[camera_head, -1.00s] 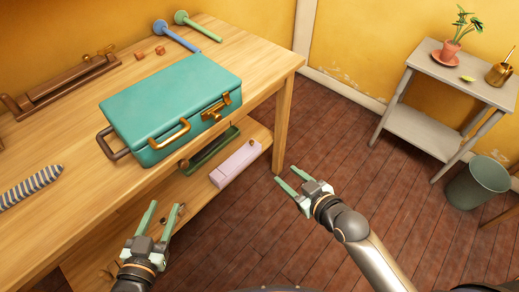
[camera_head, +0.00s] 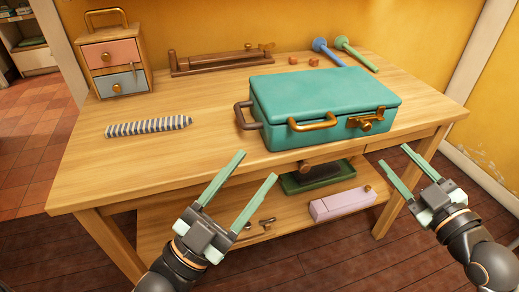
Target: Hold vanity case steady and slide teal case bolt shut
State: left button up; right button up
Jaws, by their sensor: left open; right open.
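The teal vanity case (camera_head: 322,90) lies flat and closed on the wooden table, near its front edge. A brass handle (camera_head: 312,124) is on its front face, and a darker handle (camera_head: 243,117) is on its left end. The brass bolt (camera_head: 367,121) sits at the right of the front face; whether it is slid shut I cannot tell. My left gripper (camera_head: 257,170) is open and empty, in front of the table and below the case's left part. My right gripper (camera_head: 396,164) is open and empty, in front of the table, right of and below the bolt. Neither touches the case.
The wooden table (camera_head: 165,165) has a striped cloth roll (camera_head: 149,126), a small drawer box (camera_head: 112,62) and a brown wooden rack (camera_head: 220,61). A lower shelf holds a pink box (camera_head: 342,203) and a green tray (camera_head: 318,177).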

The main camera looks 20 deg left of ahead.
pick_arm(q)
jog(key=w+f+m+g+y, duration=0.2)
jog(key=w+m+y, duration=0.1)
jog(key=w+y, duration=0.35)
jog(key=m+g+y, duration=0.2)
jog(key=g+y, duration=0.3)
jog(key=y, duration=0.2)
send_near(251, 128)
jog(key=shift+h, duration=0.25)
jog(key=x, duration=1.1)
jog(key=shift+w+a+r, duration=0.1)
jog(key=shift+a, duration=0.1)
grip_shut()
